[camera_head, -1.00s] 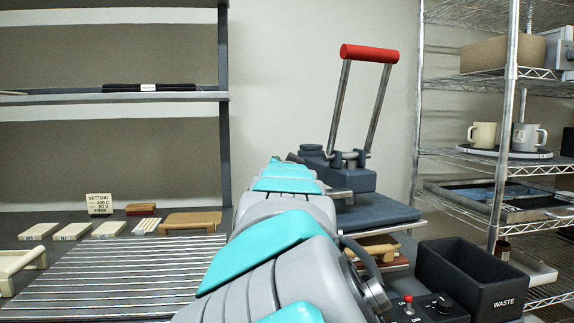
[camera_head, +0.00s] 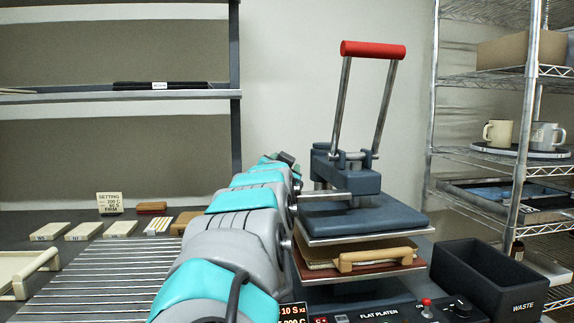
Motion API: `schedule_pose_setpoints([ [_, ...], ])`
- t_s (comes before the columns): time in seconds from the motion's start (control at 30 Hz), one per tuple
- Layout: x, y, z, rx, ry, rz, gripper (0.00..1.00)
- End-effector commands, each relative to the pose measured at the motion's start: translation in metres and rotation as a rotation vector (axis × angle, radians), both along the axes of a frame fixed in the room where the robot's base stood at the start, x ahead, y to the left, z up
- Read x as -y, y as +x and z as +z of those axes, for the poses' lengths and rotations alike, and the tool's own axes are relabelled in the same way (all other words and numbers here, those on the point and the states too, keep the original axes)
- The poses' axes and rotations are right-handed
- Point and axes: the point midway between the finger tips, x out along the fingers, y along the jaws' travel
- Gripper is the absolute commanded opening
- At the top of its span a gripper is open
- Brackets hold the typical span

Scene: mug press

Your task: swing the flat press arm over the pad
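The flat press stands right of centre, with a red grip bar (camera_head: 373,50) on two upright metal rods. Its blue-grey press arm (camera_head: 345,178) carries a thick flat upper plate (camera_head: 390,217). This plate is above the reddish pad (camera_head: 390,269), with a visible gap. A tan piece with a wooden handle (camera_head: 375,258) lies on the pad, under the plate. My arm reaches forward along the press's left side and hides part of that side. Only a small dark part of my gripper (camera_head: 286,157) shows past the arm, left of the press head; its fingers cannot be made out.
A black waste bin (camera_head: 490,278) stands right of the press, with a control panel (camera_head: 400,311) in front. A wire rack (camera_head: 480,155) with mugs is at the right. A slatted surface (camera_head: 105,280) and small blocks (camera_head: 84,231) lie left of my arm.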

Motion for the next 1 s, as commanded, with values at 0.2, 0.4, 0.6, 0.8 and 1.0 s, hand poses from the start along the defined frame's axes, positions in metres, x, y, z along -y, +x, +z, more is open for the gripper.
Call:
schedule_pose_setpoints([
  [0.2,0.0002,-0.0001,-0.0047,-0.01,0.002,-0.002,0.59],
  [0.4,0.0012,0.0002,-0.0056,-0.011,0.002,-0.003,0.81],
  [0.6,0.0017,0.0005,-0.0059,-0.011,0.002,-0.003,0.82],
  [0.8,0.002,0.0007,-0.006,-0.012,0.003,-0.004,0.82],
  [1.0,0.0083,-0.0014,-0.0021,-0.007,0.004,0.001,0.82],
])
